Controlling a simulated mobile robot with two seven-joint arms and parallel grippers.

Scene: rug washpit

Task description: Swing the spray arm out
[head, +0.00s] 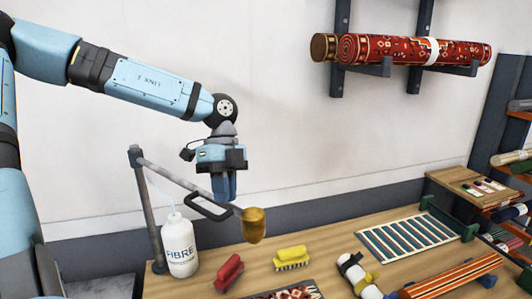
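The spray arm (178,179) is a grey bar reaching from an upright post (147,215) at the left toward the lower right. A brass spray head (253,226) hangs at its end, and a dark loop handle (205,210) sits just before it. My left gripper (225,198) points down, with its blue fingers close together right at the bar and handle near the spray head. The fingertips overlap the bar in the picture, so I cannot tell whether they touch or grip it. My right gripper is out of view.
A white FIBRE bottle (180,247) stands beside the post. A red brush (229,272), a yellow brush (291,257) and a striped rug (410,236) lie on the wooden bench (325,234). Rolled rugs (400,50) rest on wall brackets. Shelves stand at right.

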